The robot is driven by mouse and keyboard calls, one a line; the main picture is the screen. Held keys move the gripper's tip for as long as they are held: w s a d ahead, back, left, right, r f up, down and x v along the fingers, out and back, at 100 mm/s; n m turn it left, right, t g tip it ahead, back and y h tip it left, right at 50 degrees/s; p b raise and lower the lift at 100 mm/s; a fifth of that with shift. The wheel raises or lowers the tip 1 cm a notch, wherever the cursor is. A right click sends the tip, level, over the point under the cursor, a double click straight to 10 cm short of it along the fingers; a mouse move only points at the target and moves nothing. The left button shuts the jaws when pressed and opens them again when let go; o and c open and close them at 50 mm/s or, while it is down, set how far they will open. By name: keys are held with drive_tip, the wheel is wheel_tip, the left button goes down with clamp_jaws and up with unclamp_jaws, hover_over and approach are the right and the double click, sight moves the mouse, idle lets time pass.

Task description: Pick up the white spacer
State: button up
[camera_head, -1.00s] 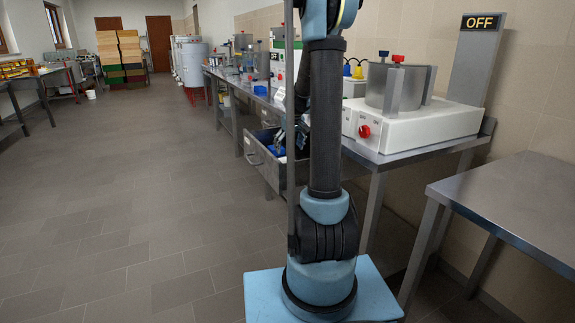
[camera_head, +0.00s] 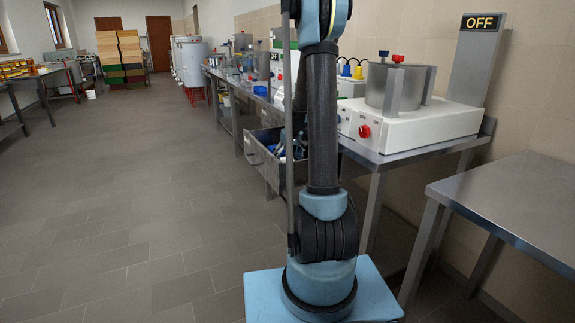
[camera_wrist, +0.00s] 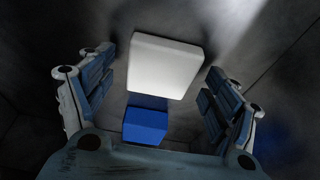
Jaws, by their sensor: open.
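The white spacer, a pale square block (camera_wrist: 166,65), shows in the wrist view, ahead of my gripper and near the middle of the picture. My gripper (camera_wrist: 155,95) is open, with one blue-padded finger on each side and the white block between and slightly beyond them. Neither finger appears to touch it. In the head view my arm hides the spacer, and the gripper is mostly hidden at the open drawer (camera_head: 262,160).
A blue block (camera_wrist: 146,125) lies close to the white one, nearer my gripper. Dark drawer walls surround them. In the head view, the steel bench (camera_head: 425,150) carries white machines beside the drawer. The floor to the left is clear.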

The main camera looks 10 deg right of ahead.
drive_tip(key=c, duration=1.2)
drive_tip(key=shift+o, duration=0.2)
drive_tip(key=shift+r, duration=0.1)
